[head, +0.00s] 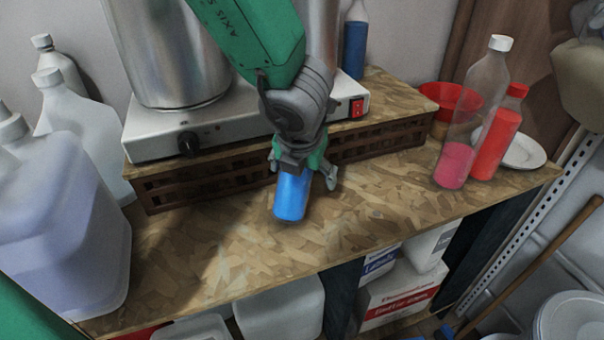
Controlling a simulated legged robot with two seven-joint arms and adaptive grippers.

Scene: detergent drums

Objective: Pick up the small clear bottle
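A small bottle with blue contents (291,197) stands on the wooden worktop in front of the slatted riser. Its upper part is hidden by my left gripper (303,172), which reaches down over it from above. The gripper's fingers are spread to either side of the bottle. The right-hand finger looks apart from the bottle's side, and the other finger is partly hidden. A taller clear bottle with pink liquid and a white cap (453,168) stands at the right. My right gripper is not in view.
A hotplate (235,128) with a metal pot (178,60) sits on the riser (385,138). White jugs (60,200) crowd the left. A red bottle (497,140), red bowl (452,97) and plate (522,150) stand right. The worktop's front (215,255) is clear.

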